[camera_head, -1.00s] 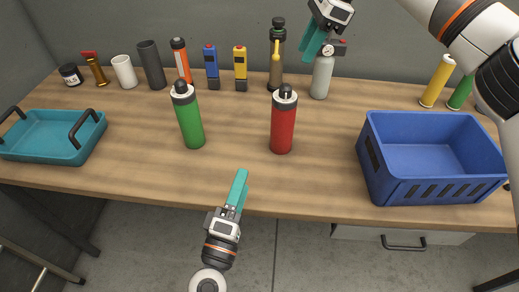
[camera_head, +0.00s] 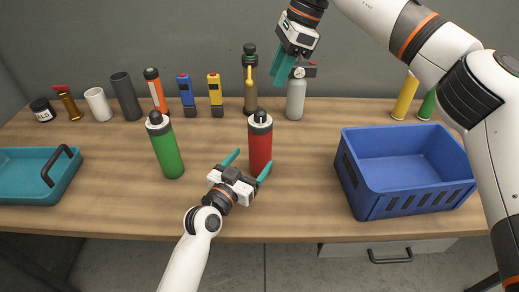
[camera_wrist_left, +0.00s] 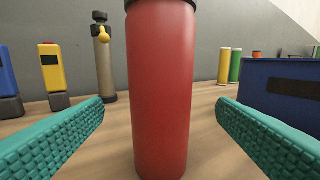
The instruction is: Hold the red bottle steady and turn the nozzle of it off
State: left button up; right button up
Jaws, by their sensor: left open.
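The red bottle (camera_head: 260,150) stands upright on the table near its middle, with a grey collar and black nozzle top. In the left wrist view its red body (camera_wrist_left: 161,90) fills the centre, and its top is cut off. My left gripper (camera_head: 248,168) is open, with one teal finger on each side of the bottle; gaps show between the fingers and the bottle.
A green bottle (camera_head: 167,150) stands left of the red one. A blue crate (camera_head: 405,200) is at the right and a teal tray (camera_head: 20,190) at the left. Bare wood surrounds the red bottle.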

pick_arm(q)
jog(key=x, duration=0.7)
jog(key=shift+w, duration=0.15)
jog(key=shift+c, duration=0.4)
